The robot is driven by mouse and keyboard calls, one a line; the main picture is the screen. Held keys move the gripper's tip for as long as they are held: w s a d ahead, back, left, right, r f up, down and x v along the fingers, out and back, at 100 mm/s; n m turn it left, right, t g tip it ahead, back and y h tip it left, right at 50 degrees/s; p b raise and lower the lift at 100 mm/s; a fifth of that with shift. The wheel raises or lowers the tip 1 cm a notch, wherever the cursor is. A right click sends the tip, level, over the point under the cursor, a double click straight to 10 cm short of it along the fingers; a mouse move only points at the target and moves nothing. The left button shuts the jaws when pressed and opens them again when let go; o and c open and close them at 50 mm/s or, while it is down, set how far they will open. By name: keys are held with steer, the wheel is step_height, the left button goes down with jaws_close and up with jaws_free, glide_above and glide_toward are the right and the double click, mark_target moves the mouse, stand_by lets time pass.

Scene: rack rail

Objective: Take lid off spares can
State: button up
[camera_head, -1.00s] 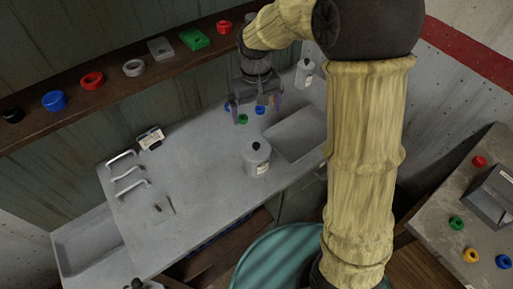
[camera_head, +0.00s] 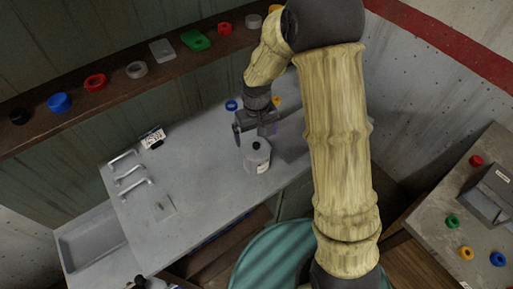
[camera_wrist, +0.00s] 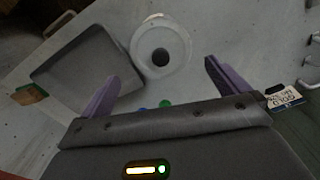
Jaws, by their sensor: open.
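The spares can (camera_head: 257,157) is a light grey cylinder with a label on its side, standing upright on the grey counter. Its lid (camera_head: 257,149) is on top, with a round black knob (camera_head: 256,145). In the wrist view the can's lid (camera_wrist: 175,38) shows from above, with the dark knob (camera_wrist: 160,57) near its middle. My gripper (camera_head: 254,131) is just behind and above the can. Its purple fingers are spread apart and empty in the wrist view (camera_wrist: 160,80), with the lid beyond their tips. I see no contact.
A sunken tray (camera_wrist: 85,70) lies beside the can. Several metal handles (camera_head: 130,172) and a small label sign (camera_head: 153,137) are on the counter's left. A shelf (camera_head: 115,95) with coloured rings runs along the back wall.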

mark_target(256, 143)
steer(key=shift+s+f+p, duration=0.2)
steer(key=shift+f+p, duration=0.75)
steer(key=shift+f, duration=1.6)
steer(key=c, duration=0.8)
